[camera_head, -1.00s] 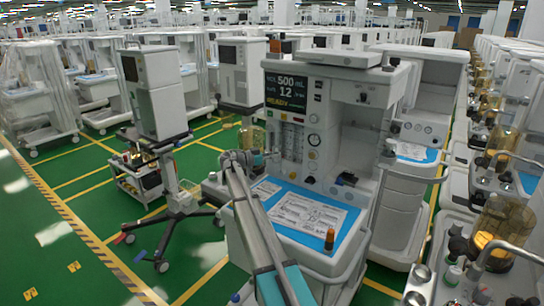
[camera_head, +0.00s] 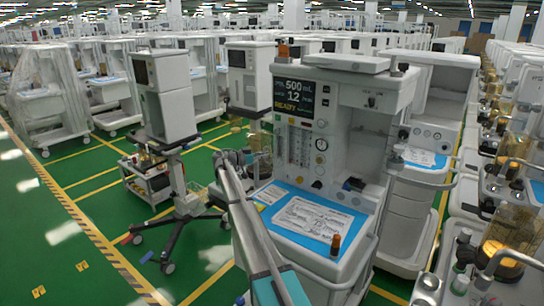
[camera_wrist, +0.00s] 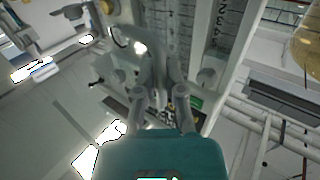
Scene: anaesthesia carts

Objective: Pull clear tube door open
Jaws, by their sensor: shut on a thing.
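The nearest anaesthesia machine (camera_head: 345,115) carries a panel of clear vertical tubes (camera_head: 300,147) below its lit screen. My gripper (camera_head: 236,157) is left of this panel, beside the machine's left side. In the wrist view, my gripper (camera_wrist: 160,92) has its fingers close together on a grey curved part (camera_wrist: 148,48). I cannot tell where that part joins the machine. The tubes with printed scales (camera_wrist: 228,30) stand just beyond and to the right of the fingers. The clear door is hard to make out, and its angle cannot be told.
A wheeled stand (camera_head: 172,130) is at the left. Green floor is open at the lower left. More machines with amber canisters crowd the right.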

